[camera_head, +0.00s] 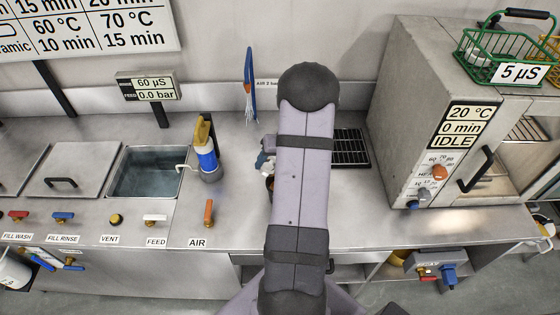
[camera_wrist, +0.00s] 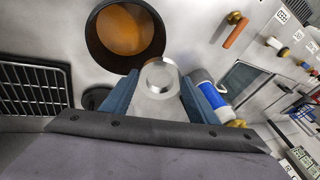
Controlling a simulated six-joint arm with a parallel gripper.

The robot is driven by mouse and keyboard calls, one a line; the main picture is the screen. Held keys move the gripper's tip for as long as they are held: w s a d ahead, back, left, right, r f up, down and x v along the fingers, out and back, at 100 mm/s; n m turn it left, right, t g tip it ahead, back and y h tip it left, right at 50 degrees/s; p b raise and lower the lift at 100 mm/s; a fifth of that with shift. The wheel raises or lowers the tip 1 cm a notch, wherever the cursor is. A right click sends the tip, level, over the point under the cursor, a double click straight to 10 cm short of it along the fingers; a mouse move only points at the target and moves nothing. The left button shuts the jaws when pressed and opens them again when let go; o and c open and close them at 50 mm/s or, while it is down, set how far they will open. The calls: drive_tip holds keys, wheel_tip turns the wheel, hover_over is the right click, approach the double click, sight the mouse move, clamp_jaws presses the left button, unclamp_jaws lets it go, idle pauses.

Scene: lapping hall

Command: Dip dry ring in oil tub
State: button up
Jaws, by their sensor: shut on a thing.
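In the wrist view my gripper (camera_wrist: 160,82) has its two blue fingers shut on a silvery metal ring (camera_wrist: 160,74), held between the fingertips. The oil tub (camera_wrist: 158,55) is a dark round vessel with amber liquid inside, just beyond the fingertips and to the upper left of the ring. The ring appears beside the tub's near rim, not over the liquid; its height is hard to tell. In the head view my arm covers the ring and most of the gripper, and only a dark edge of the tub (camera_head: 270,184) shows beside the arm.
A blue-and-white bottle-like tool (camera_head: 207,157) stands left of my arm, near the water basin (camera_head: 145,172). An orange-handled AIR valve (camera_head: 208,212) is at the bench front. A black grate (camera_head: 350,148) and a grey oven-like cabinet (camera_head: 440,120) stand to the right.

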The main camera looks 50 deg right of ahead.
drive_tip(key=shift+w+d+f+n+g+y, duration=0.15)
drive_tip(key=shift+d+n+g+y, duration=0.25)
drive_tip(key=shift+n, duration=0.7)
drive_tip(key=shift+d+r+n, duration=0.2)
drive_tip(key=shift+d+n, duration=0.2)
drive_tip(key=shift+n, duration=0.5)
drive_tip(key=s+n+g, duration=0.1)
drive_tip(key=n, duration=0.3)
drive_tip(key=s+r+n+g, duration=0.1)
drive_tip(key=s+n, duration=0.1)
drive_tip(key=n, duration=0.2)
drive_tip(key=s+n, duration=0.1)
drive_tip(key=n, duration=0.2)
drive_tip(key=shift+s+d+r+n+g+h, duration=0.25)
drive_tip(key=shift+s+r+n+g+h, duration=0.1)
drive_tip(key=shift+r+n+g+h, duration=0.05)
drive_tip(key=shift+f, duration=0.2)
drive_tip(key=shift+f+b, duration=5)
drive_tip(key=shift+f, duration=1.8)
